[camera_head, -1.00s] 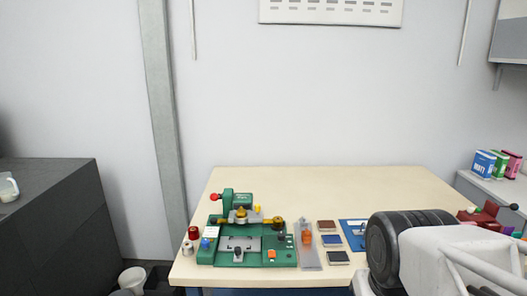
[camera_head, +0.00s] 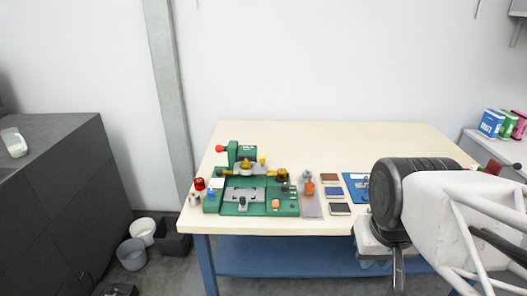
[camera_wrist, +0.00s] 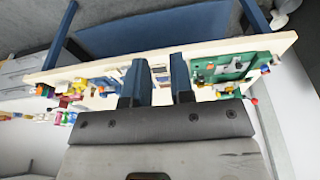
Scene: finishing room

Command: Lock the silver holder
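A green machine (camera_head: 211,200) stands at the left front of the table. A flat silver plate (camera_head: 236,194) lies on its front part. Behind the plate is a grey metal piece with a brass knob (camera_head: 246,166) on top. I cannot tell which silver part is the holder, or whether it is locked. The machine also shows at the right of the wrist view (camera_wrist: 232,70), which looks upside down. My gripper (camera_wrist: 158,66) is open, with two blue fingers apart and nothing seen between them. It is well away from the machine; in the head view my arm is at the right.
A red-handled lever (camera_head: 221,149) sticks out at the machine's left. A grey tray with an orange item (camera_head: 309,188), several small blocks (camera_head: 332,193) and a blue mat (camera_head: 357,186) lie to its right. The back of the table (camera_head: 330,140) is clear.

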